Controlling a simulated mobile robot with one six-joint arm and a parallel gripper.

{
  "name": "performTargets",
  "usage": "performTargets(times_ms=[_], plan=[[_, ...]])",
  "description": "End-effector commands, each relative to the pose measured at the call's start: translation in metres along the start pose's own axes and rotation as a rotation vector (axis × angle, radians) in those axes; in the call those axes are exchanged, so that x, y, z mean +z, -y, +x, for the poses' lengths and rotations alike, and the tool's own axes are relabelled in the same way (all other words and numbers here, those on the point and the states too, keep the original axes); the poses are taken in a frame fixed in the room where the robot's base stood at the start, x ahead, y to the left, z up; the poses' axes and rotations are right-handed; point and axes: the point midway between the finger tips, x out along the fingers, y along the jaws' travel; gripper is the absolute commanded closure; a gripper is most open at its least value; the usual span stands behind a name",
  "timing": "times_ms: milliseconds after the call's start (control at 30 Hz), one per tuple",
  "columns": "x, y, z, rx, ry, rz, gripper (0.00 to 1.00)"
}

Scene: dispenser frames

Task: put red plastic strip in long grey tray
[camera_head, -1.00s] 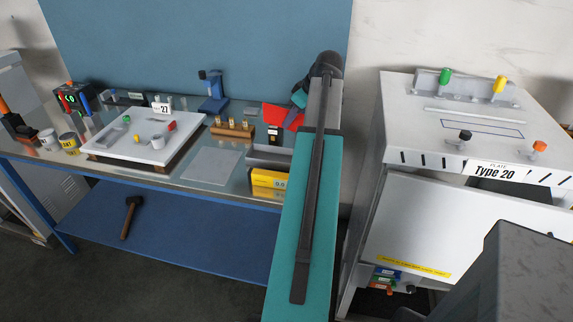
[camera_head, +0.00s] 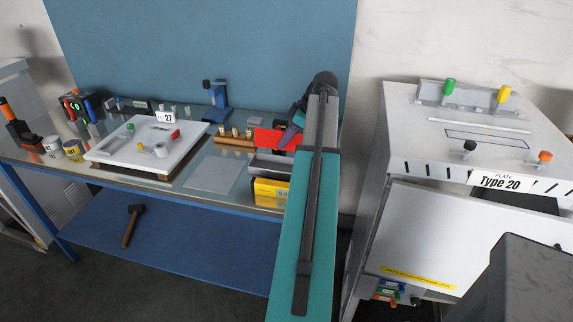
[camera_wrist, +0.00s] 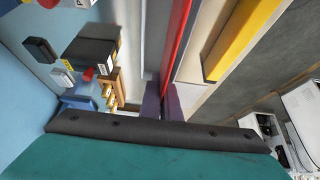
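My gripper (camera_wrist: 164,100) is shut on the red plastic strip (camera_wrist: 179,40); the strip's near end sits between the two dark fingers in the wrist view. In the head view the strip (camera_head: 267,138) is a red patch just above and behind the long grey tray (camera_head: 270,167). My arm partly covers the gripper and the tray's right end. The tray lies behind a yellow box (camera_head: 271,188) near the bench's front edge. I cannot tell whether the strip touches the tray.
A wooden block with brass pegs (camera_head: 234,139) stands left of the tray. A blue stand (camera_head: 218,102) is behind it. A white board (camera_head: 146,147) with small parts lies further left. A flat grey sheet (camera_head: 212,173) lies between. A large white machine (camera_head: 430,225) stands right.

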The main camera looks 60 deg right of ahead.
Motion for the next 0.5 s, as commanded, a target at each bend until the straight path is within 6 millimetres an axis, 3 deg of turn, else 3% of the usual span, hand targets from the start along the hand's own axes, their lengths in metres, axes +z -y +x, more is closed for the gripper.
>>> performTargets(times_ms=[300,500], plan=[[0.018,0.001,0.032,-0.001,0.0,0.001,1.0],[0.024,0.0,0.043,0.001,0.0,0.0,1.0]])
